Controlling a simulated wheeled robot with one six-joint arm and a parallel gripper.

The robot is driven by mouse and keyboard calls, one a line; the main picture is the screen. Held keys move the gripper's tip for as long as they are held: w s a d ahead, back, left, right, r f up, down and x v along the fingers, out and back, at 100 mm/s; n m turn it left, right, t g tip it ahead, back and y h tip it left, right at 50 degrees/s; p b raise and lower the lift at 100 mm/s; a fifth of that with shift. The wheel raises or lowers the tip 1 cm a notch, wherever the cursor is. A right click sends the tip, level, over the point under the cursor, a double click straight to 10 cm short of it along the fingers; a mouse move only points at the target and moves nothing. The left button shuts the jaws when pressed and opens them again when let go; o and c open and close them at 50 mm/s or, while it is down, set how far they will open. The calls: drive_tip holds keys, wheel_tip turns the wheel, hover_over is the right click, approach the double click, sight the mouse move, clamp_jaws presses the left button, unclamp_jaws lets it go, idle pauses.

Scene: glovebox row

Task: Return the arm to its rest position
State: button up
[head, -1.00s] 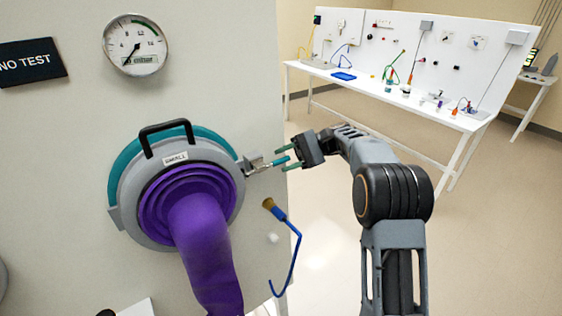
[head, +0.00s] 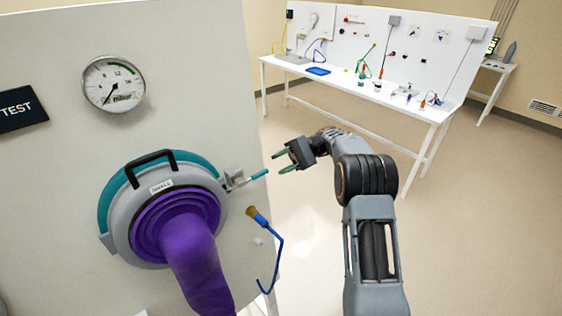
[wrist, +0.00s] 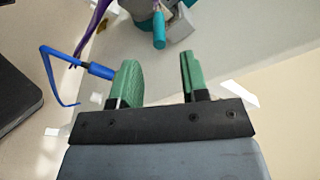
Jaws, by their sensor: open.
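My gripper (head: 281,161) is open and empty, its two green fingers pointing left toward the panel. It is to the right of the teal-handled latch (head: 250,178) on the glove port and apart from it. In the wrist view, the fingers (wrist: 157,80) stand apart with nothing between them, and the teal handle (wrist: 159,30) shows beyond them. My arm reaches up from the lower right of the head view and bends left at the gripper.
The grey panel holds a round port ring (head: 119,222) with a purple glove (head: 200,262), a gauge (head: 114,83) and a blue hooked tool (head: 279,245). A white workbench (head: 350,92) with several items stands behind. Floor at right is clear.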

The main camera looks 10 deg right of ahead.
idle(0.6)
drive_tip(key=s+d+f+m+t+h, duration=0.25)
drive_tip(key=s+f+h, duration=0.3)
drive_tip(key=f, duration=0.35)
drive_tip(key=s+d+r+n+t+h+b, duration=0.2)
drive_tip(key=s+t+h, duration=0.2)
drive_tip(key=s, duration=0.5)
drive_tip(key=s+d+r+n+t+h+b, duration=0.2)
drive_tip(key=s+t+h, duration=0.3)
drive_tip(key=s, duration=0.5)
drive_tip(key=shift+s+d+r+n+h, duration=0.2)
drive_tip(key=shift+d+r+n+h, duration=0.15)
drive_tip(key=shift+d+r+n, duration=0.25)
drive_tip(key=shift+a+f+n, duration=0.1)
drive_tip(key=shift+n, duration=0.15)
